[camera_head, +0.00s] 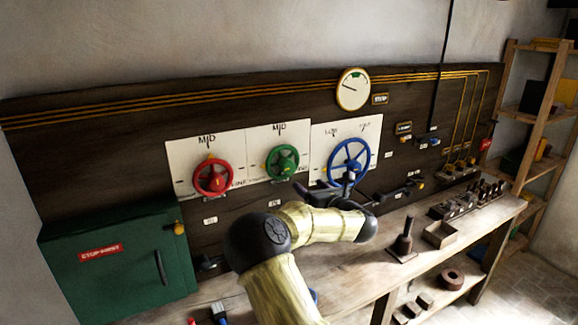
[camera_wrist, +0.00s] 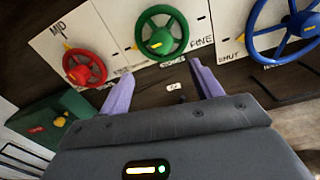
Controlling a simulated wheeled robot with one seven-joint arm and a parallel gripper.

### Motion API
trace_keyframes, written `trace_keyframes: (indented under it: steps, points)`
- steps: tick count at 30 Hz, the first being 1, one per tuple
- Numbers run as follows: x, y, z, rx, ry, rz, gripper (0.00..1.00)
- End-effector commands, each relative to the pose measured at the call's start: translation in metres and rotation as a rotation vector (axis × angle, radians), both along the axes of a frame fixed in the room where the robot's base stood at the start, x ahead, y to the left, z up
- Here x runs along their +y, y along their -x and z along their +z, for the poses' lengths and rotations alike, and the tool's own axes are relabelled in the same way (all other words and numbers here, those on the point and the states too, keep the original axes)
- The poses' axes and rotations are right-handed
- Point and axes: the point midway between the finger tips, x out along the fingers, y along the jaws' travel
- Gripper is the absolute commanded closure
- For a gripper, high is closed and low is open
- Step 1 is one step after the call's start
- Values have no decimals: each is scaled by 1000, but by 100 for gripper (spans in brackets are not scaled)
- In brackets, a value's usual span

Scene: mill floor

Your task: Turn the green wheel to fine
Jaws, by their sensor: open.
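The green wheel (camera_head: 283,162) is mounted on a white panel on the dark wall board, between the red and blue wheels. Its panel reads MID above it. In the wrist view the green wheel (camera_wrist: 157,41) is straight ahead, with the word FINE on the panel to its right. A small yellow mark shows at the wheel's lower left there. My gripper (camera_wrist: 161,70) is open and empty, its two pale purple fingers pointing toward the board just below the wheel, apart from it. In the head view my gripper is partly hidden by my own arm.
The red wheel (camera_head: 213,177) is left of the green one; the larger blue wheel (camera_head: 349,161) is right. A gauge (camera_head: 353,89) hangs above. A green cabinet (camera_head: 118,262) stands at left. The wooden bench (camera_head: 340,265) below holds an upright dark tool (camera_head: 403,241) and an open box (camera_head: 440,234).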

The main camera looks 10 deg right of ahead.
Motion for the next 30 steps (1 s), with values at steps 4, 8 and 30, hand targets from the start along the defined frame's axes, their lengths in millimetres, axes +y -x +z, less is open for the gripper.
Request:
trace_keyframes:
  steps: [4,8,30]
  points:
    - [4,-24,3,1,2,-5,35]
    - [9,-45,3,1,1,-7,35]
    - [40,-136,1,0,0,-9,35]
